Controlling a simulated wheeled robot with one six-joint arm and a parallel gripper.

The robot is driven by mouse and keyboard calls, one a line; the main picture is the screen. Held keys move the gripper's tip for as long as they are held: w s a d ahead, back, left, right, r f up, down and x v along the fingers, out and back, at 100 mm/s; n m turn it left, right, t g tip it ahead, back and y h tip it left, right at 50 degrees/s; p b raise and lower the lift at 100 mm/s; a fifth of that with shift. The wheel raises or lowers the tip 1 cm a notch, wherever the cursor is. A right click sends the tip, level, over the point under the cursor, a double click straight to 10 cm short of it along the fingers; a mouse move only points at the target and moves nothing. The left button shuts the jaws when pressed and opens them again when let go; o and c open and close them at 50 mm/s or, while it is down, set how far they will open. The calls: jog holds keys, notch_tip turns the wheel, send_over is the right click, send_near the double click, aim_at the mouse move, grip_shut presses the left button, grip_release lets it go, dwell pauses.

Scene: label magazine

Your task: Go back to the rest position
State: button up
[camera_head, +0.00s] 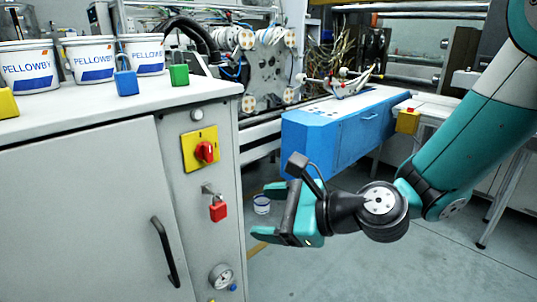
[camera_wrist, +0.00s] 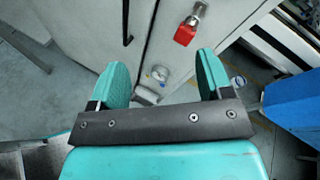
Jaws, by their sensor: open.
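My gripper (camera_head: 262,211) is open and empty in the head view. It is held in the air to the right of the grey cabinet, pointing left toward the cabinet's narrow panel. In the wrist view my gripper (camera_wrist: 160,85) shows two teal fingers spread apart with nothing between them. A red padlock (camera_head: 218,208) hangs on a hasp on the panel, apart from the fingers. The red padlock (camera_wrist: 186,34) also shows in the wrist view, beyond the fingers.
The grey cabinet (camera_head: 80,200) fills the left. A blue cabinet (camera_head: 335,140) stands behind my gripper. A small bucket (camera_head: 262,206) is on the floor. Floor at lower right is clear.

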jog(key=s+d+r+n+g+h+p, duration=0.3)
jog(key=s+d+r+n, duration=0.3)
jog(key=n, duration=0.6)
jog(key=s+d+r+n+g+h+p, duration=0.2)
jog(key=s+d+r+n+h+p, duration=0.2)
jog(key=s+n, duration=0.7)
jog(key=d+r+n+h, duration=0.1)
jog(key=d+r+h, duration=0.1)
jog(key=d+r, duration=0.1)
jog(key=shift+s+d+n+g+p, duration=0.25)
jog(key=shift+d+n+g+p, duration=0.15)
jog(key=shift+d, duration=0.45)
